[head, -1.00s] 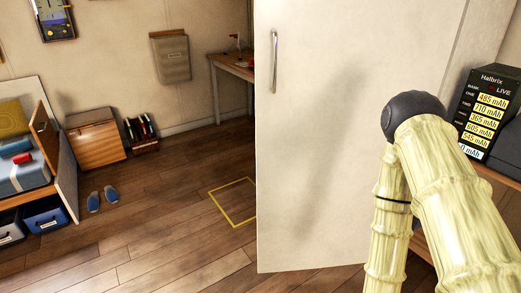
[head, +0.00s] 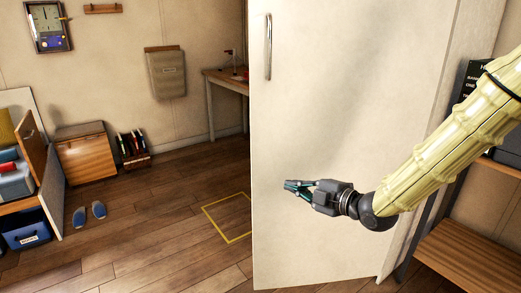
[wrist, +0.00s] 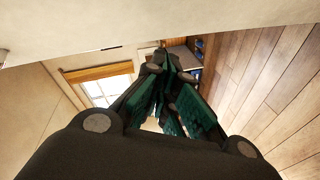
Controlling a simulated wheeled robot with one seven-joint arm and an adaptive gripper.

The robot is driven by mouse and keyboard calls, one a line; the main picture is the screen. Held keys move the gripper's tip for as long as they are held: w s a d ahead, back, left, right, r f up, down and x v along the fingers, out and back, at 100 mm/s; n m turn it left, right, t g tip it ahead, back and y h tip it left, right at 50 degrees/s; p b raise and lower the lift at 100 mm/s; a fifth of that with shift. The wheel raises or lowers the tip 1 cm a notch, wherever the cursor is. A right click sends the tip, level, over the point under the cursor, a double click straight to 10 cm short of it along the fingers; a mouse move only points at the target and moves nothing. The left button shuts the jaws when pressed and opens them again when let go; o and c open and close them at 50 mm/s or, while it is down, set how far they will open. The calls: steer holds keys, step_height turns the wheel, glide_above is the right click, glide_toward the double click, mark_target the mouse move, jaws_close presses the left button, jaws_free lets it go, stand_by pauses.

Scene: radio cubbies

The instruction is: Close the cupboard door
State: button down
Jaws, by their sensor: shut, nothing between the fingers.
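The cupboard door (head: 330,110) is a tall cream panel in the middle of the head view, with a silver vertical bar handle (head: 268,46) near its upper left edge. My gripper (head: 288,186) is in front of the door's lower half, pointing left, below the handle. Its fingers are shut and empty. In the wrist view the dark green fingers (wrist: 165,85) show, with a pale panel along the top. I cannot tell whether the gripper touches the door.
A shelf unit (head: 470,255) stands at the right, close to my arm. A yellow floor square (head: 228,215) lies left of the door. A wooden box (head: 85,155), a rack (head: 133,150) and blue slippers (head: 90,213) are farther left. The floor between is clear.

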mark_target(261, 137)
step_height(261, 137, up, 10)
steer(key=a+n+y+b, duration=0.2)
steer(key=n+y, duration=0.1)
steer(key=n, duration=0.3)
steer(key=b+x, duration=0.1)
steer(key=x, duration=0.2)
steer(key=w+b+x, duration=0.1)
steer(key=x, duration=0.3)
steer(key=d+b+x, duration=0.1)
steer(key=b+x, duration=0.1)
steer(key=x, duration=0.2)
steer(key=shift+w+f, duration=0.15)
steer(key=shift+w, duration=0.15)
steer(key=shift+w+a, duration=0.1)
steer(key=shift+w, duration=0.5)
steer(key=shift+w, duration=0.1)
